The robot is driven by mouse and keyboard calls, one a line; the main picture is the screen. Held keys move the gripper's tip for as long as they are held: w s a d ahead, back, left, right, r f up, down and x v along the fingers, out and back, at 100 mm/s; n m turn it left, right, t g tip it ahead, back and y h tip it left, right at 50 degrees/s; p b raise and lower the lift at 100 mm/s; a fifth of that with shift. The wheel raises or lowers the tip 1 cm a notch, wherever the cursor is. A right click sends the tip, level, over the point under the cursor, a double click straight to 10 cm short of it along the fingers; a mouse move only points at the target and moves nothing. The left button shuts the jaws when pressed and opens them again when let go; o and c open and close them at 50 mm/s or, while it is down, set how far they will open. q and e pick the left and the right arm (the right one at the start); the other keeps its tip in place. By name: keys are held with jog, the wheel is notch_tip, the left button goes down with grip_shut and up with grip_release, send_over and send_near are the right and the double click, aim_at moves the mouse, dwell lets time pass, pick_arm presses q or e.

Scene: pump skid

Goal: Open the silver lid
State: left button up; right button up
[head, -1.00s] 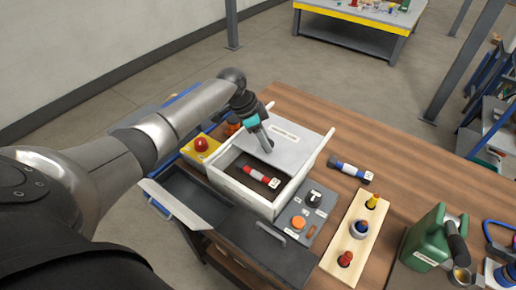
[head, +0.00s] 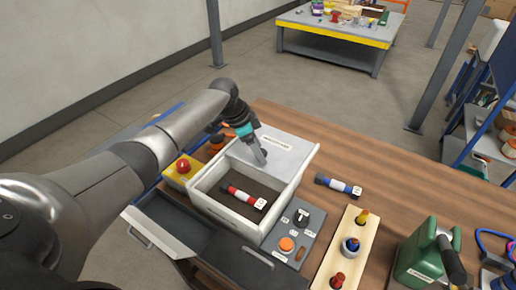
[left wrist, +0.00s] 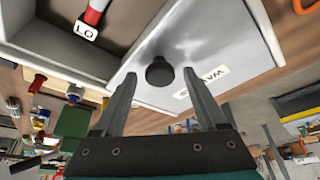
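The silver lid (head: 278,148) is a flat labelled plate on rails over the back of a white box (head: 233,218). The front of the box is uncovered. A red and white cylinder (head: 243,197) with a tag lies inside. My left gripper (head: 262,160) is over the lid, pointing down. In the left wrist view its fingers (left wrist: 160,78) are apart, with the lid's dark round knob (left wrist: 160,73) between and just beyond the tips. I see no finger contact on the knob. My right gripper is not in view.
A red button on a yellow base (head: 184,166) stands left of the box. A control panel (head: 296,238) is at its right. The wooden table is clear behind.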

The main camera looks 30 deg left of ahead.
pick_arm(q)
jog(key=p+v, duration=0.1)
jog(key=v, duration=1.4)
jog(key=shift+p, duration=0.35)
jog(key=shift+s, duration=0.15)
